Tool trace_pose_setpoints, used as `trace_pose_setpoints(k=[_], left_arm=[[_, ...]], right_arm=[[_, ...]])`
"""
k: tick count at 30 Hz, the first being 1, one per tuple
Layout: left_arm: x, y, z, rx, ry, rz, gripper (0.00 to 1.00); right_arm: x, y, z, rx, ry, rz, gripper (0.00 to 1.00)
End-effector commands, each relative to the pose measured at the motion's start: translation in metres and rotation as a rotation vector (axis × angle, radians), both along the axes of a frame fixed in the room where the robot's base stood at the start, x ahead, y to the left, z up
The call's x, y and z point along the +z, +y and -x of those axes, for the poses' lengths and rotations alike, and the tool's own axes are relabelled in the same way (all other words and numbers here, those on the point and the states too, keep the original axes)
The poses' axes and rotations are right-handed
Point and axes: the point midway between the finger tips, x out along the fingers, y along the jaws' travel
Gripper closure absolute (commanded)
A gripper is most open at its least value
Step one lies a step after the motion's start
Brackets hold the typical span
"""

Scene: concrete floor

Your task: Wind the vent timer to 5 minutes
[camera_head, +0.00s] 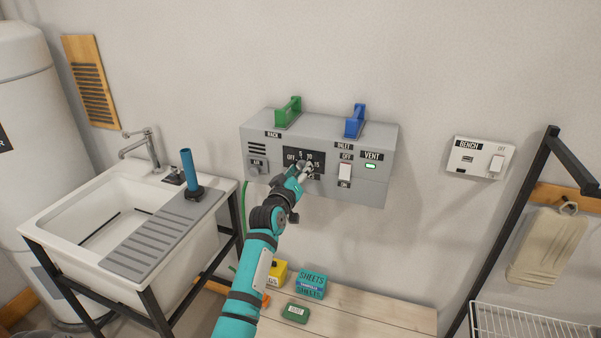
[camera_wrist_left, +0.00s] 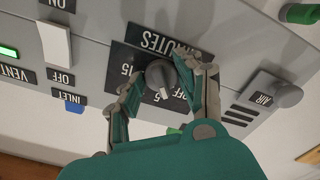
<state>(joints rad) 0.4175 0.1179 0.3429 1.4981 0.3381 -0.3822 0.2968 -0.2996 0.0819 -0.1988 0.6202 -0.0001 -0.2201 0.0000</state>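The vent timer is a round grey knob (camera_wrist_left: 160,75) on a black label plate (camera_wrist_left: 120,55) of the grey wall box. In the left wrist view the plate reads upside down, with OFF on the right and 15 on the left. The knob's white mark points to the bottom of that view; the numeral there is not readable. My left gripper (camera_head: 305,167) is at the dial, and in the wrist view its fingers (camera_wrist_left: 160,76) stand on either side of the knob. I cannot tell whether both touch it. My right gripper is not in view.
The wall box (camera_head: 262,131) also bears a green handle (camera_head: 288,112), a blue handle (camera_head: 355,121), an INLET switch (camera_head: 345,172) and a lit VENT light (camera_head: 371,167). Below is a wooden bench (camera_head: 375,312) with small boxes (camera_head: 311,285). A sink (camera_head: 105,220) stands left, a black frame (camera_head: 515,220) right.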

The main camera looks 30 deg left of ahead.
Motion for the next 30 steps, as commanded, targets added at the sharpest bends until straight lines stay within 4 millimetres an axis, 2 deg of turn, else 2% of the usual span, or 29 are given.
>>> trace_pose_setpoints(k=[1,6,17,20,30], left_arm=[[-0.002,0.000,0.000,0.000,0.003,0.001,0.63],[-0.001,0.000,0.000,0.000,0.002,0.001,0.41],[-0.002,-0.002,0.006,0.000,0.002,0.001,0.41],[-0.002,-0.005,0.020,0.000,0.002,0.000,0.41],[-0.002,-0.021,0.089,0.000,0.003,0.000,0.41]], right_arm=[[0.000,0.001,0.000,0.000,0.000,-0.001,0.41],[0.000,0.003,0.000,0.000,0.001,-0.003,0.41],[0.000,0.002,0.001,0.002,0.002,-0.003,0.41],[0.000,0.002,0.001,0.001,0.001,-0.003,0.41],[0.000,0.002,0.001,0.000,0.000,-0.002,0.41]])
